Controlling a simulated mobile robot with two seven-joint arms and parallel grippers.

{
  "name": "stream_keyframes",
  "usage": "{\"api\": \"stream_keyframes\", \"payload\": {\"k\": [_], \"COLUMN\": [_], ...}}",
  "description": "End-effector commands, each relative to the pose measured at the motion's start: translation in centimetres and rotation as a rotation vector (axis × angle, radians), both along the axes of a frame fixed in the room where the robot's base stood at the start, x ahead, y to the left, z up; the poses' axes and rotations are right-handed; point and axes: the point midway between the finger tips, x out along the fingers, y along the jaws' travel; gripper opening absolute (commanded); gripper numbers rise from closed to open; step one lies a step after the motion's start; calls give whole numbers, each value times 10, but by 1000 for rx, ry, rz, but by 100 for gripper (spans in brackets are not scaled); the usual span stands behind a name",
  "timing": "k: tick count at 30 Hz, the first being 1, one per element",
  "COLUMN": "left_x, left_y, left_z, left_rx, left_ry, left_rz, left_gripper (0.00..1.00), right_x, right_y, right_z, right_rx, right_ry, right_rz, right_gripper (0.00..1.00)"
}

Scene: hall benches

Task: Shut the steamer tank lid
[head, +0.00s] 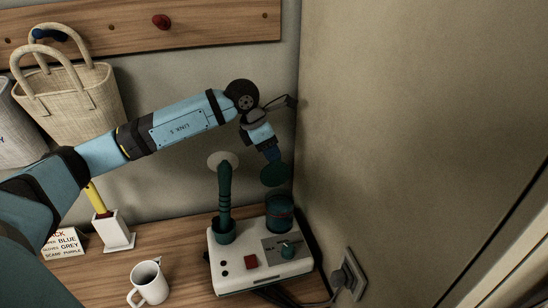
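The steamer (228,271) is a white box on the wooden bench, with a red button and a teal knob on top. Its dark teal tank (280,215) with a reddish band stands at the back right. The tank lid (274,174), a dark teal disc, stands up above the back of the tank, open. My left gripper (271,153) reaches down from above, with its blue tip just above or touching the lid's upper edge; I cannot tell which. Its fingers blend together, so their opening is unclear. My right gripper is not in view.
A dark green ribbed handle (224,190) with a pale round head stands left of the tank. A white mug (149,283), a white holder (113,231) and a lettered card (65,243) are farther left. A wall (400,130) and a socket (348,275) are close on the right.

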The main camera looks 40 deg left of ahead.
Motion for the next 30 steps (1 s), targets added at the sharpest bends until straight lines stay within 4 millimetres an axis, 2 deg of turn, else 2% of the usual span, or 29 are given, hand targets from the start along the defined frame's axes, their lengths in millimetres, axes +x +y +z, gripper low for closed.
{"api": "stream_keyframes", "payload": {"k": [1,6,16,17,20,21,30], "left_x": [0,-1,-1,-1,-1,-1,0], "left_y": [-4,-11,-13,-13,-12,-12,-12], "left_z": [-10,-21,-23,-23,-23,-23,-24], "left_rx": [-1,-1,-1,-1,-1,-1,2], "left_ry": [1,0,0,0,0,0,-3], "left_rz": [-1,0,0,0,0,0,-1], "left_gripper": [32,32,32,27,4,0,0], "right_x": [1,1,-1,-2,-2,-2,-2], "right_y": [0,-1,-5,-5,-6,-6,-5], "right_z": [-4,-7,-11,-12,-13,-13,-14], "right_rx": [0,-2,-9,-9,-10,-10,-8], "right_ry": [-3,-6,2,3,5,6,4], "right_rz": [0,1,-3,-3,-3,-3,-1], "right_gripper": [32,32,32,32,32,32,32]}}
